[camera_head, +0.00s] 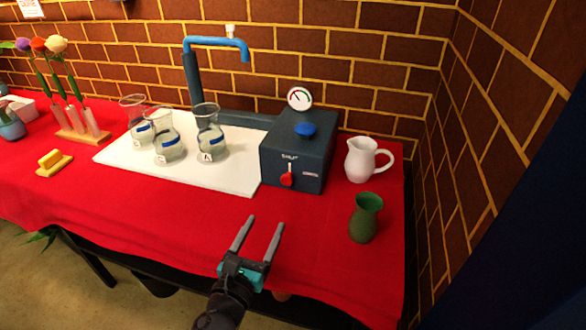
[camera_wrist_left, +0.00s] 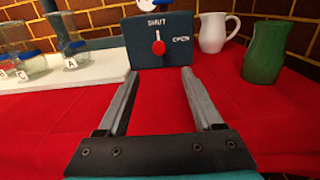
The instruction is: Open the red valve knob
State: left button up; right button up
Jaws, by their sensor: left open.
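The red valve knob (camera_head: 287,179) is on the front face of a dark blue-grey box (camera_head: 312,165). In the left wrist view the red knob (camera_wrist_left: 158,46) stands upright below the word SHUT, with OPEN written to its right. My left gripper (camera_head: 262,221) is open and empty. It is above the red cloth in front of the box, apart from the knob. In the left wrist view its two fingers (camera_wrist_left: 157,75) point toward the box, with the knob seen between and beyond them. My right gripper is not in view.
A white pitcher (camera_head: 361,160) and a green vase (camera_head: 365,218) stand right of the box. Several glass vessels stand on a white board (camera_head: 226,178) to the left. A blue knob (camera_head: 305,129) and gauge (camera_head: 299,98) are above the box. The cloth in front is clear.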

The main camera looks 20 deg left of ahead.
pick_arm(q)
jog(key=shift+w, duration=0.2)
jog(key=shift+w+r, duration=0.1)
jog(key=shift+w, duration=0.15)
send_near(286, 180)
jog(key=w+b, duration=0.1)
jog(key=w, duration=0.6)
jog(key=shift+d, duration=0.1)
jog(key=shift+w+b, duration=0.35)
jog(key=shift+w, duration=0.7)
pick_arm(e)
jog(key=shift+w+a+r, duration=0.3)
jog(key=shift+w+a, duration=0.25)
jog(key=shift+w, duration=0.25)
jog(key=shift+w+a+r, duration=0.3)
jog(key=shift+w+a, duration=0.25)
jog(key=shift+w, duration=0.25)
pick_arm(q)
grip_shut()
